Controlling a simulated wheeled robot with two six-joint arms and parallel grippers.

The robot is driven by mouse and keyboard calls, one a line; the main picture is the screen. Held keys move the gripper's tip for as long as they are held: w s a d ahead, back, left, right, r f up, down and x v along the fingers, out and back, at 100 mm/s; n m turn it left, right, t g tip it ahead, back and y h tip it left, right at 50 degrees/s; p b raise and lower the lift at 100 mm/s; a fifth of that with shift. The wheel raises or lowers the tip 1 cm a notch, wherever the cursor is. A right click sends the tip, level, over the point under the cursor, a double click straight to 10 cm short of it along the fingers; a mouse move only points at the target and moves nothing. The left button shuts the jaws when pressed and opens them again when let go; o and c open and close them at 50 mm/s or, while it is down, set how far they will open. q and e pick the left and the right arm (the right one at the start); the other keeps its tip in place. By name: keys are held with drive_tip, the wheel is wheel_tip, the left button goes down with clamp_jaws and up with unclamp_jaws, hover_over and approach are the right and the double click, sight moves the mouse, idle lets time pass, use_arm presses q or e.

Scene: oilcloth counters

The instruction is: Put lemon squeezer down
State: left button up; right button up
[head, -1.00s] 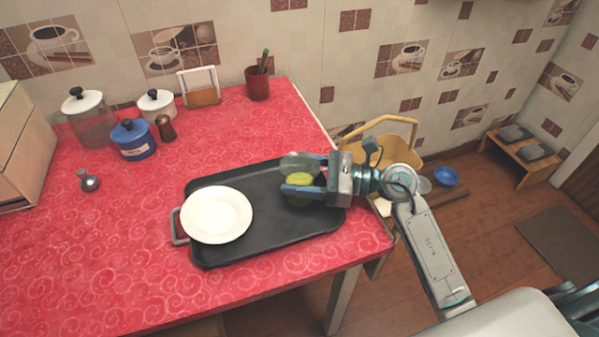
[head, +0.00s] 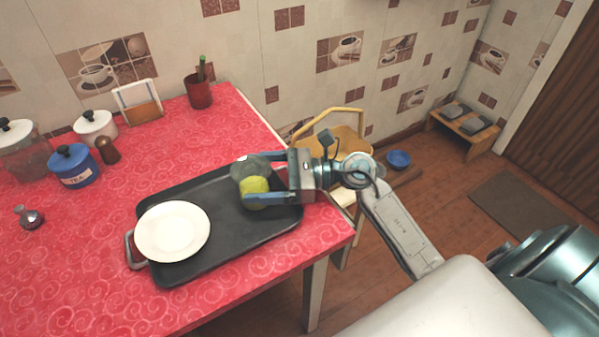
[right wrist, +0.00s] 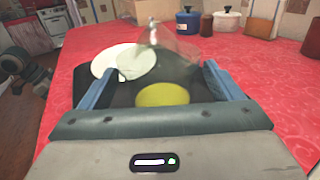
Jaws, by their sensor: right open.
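The lemon squeezer (head: 255,187) has a yellow-green part and what looks like a clear glassy part. It is at the right half of the black tray (head: 232,237). My right gripper (head: 252,178) is open, with one finger on each side of the squeezer. In the right wrist view the yellow part (right wrist: 163,95) lies between the spread fingers, with clearance on both sides. The clear part (right wrist: 165,52) rises beyond it, overlapping the plate in the picture. The squeezer's underside is hidden, so I cannot tell its contact with the tray. My left gripper is not in view.
A white plate (head: 172,231) lies on the tray's left half. Canisters, including a blue one (head: 73,166), a brown shaker (head: 107,150) and a red cup (head: 199,90) stand towards the back. A yellow chair (head: 343,140) is beyond the counter's right edge. The red counter (head: 75,270) is free front left.

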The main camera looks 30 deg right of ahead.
drive_tip(key=b+v, duration=0.1)
drive_tip(key=v, duration=0.6)
drive_tip(key=shift+f, duration=0.1)
drive_tip(key=shift+v, duration=1.65)
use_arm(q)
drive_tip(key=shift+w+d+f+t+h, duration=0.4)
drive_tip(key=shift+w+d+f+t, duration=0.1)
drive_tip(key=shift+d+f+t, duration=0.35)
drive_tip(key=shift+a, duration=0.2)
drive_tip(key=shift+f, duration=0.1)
